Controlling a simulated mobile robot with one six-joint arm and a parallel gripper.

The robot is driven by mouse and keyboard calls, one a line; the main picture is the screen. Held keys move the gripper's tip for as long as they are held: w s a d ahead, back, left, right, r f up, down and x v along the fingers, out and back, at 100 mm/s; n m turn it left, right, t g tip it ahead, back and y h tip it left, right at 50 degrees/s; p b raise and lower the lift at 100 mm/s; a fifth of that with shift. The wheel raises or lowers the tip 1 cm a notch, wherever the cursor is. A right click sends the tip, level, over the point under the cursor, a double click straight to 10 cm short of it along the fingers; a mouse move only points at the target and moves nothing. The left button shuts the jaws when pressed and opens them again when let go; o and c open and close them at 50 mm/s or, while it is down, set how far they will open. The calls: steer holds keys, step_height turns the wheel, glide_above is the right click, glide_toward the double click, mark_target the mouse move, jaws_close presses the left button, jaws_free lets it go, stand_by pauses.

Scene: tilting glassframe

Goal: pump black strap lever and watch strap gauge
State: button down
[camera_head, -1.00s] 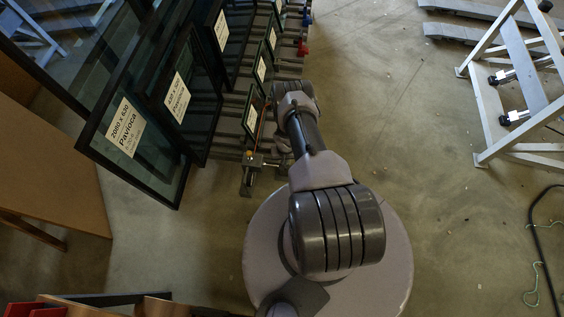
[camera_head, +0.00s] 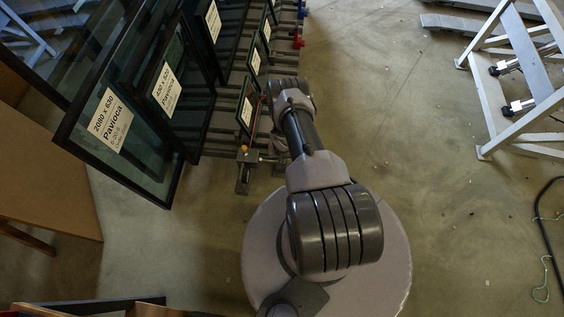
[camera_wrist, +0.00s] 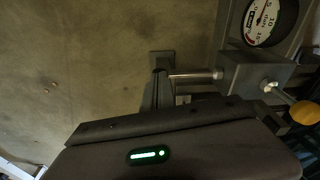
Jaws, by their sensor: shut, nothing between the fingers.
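A round gauge (camera_wrist: 268,20) with a white dial, red marks and a dark rim is at the upper right of the wrist view. Below it is a grey metal block (camera_wrist: 252,72) with a short shiny rod on its left. A yellow knob (camera_wrist: 306,112) on a thin stem is at the right edge; it also shows in the head view (camera_head: 244,149). I cannot tell which part is the black strap lever. My gripper (camera_wrist: 165,122) shows as a dark body with a green light, shut and empty, below the block. In the head view my arm hides it.
Framed glass panes with paper labels (camera_head: 110,120) lean on a dark rack left of my arm. A brown board (camera_head: 50,160) stands at far left. A white metal frame (camera_head: 485,110) and a black cable (camera_head: 545,235) are at right. Open floor lies between my arm and the frame.

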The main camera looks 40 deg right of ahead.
steer(key=shift+w+f+b, duration=0.1)
steer(key=shift+f+b, duration=0.3)
steer(key=shift+f, duration=0.35)
steer(key=shift+r, duration=0.1)
steer(key=shift+f, duration=2.2)
steer(key=s+a+r+p, duration=0.1)
steer(key=s+r+p, duration=0.1)
steer(key=r+p, duration=0.7)
steer(key=s+a+r+p, duration=0.1)
steer(key=a+r+p, duration=0.1)
steer(key=r+p, duration=0.7)
steer(key=p, duration=0.4)
steer(key=shift+s+r, duration=0.25)
steer(key=shift+s, duration=0.1)
steer(key=c, duration=2.1)
jaws_free()
